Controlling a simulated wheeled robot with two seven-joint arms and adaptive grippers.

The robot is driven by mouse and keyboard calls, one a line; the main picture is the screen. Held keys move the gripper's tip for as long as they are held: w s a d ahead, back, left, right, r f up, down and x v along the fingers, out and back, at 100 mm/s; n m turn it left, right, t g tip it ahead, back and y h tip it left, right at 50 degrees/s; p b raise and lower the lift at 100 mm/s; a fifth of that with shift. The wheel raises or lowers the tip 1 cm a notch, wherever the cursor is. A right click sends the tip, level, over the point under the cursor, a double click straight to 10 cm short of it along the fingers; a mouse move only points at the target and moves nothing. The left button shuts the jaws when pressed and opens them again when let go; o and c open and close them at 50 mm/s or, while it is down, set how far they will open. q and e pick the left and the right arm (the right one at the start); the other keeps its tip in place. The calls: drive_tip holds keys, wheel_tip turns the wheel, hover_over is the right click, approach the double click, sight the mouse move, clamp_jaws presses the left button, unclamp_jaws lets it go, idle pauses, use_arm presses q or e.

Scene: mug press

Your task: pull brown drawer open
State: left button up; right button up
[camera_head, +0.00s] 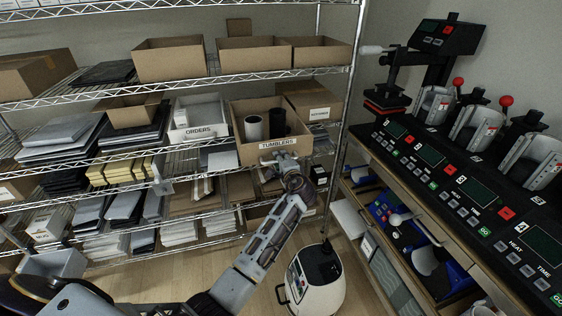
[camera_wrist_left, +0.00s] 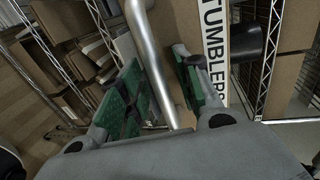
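The brown drawer (camera_head: 262,149) is an open-topped cardboard-coloured box labelled TUMBLERS on the middle shelf. It holds a white cup (camera_head: 253,128) and a black cup (camera_head: 277,123). Its front sticks out past the white ORDERS bin beside it. My left gripper (camera_head: 282,161) is at the drawer's front, just below the label. In the left wrist view, its green-padded fingers are apart, on either side of a silver bent bar (camera_wrist_left: 158,70), with a gap showing at the right finger. The drawer's brown front and label (camera_wrist_left: 215,45) are behind the fingers. My right gripper is not in view.
The white ORDERS bin (camera_head: 198,118) is just left of the drawer. A rack post (camera_head: 345,100) stands to the right. A white appliance (camera_head: 316,280) is on the floor, right of my left forearm. Mug presses (camera_head: 478,128) fill the right bench.

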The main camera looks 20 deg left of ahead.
use_arm(q)
drive_tip(key=shift+s+d, duration=0.15)
drive_tip(key=v, duration=1.1)
drive_tip(key=shift+s+d, duration=0.15)
drive_tip(key=shift+s, duration=0.1)
idle(0.6)
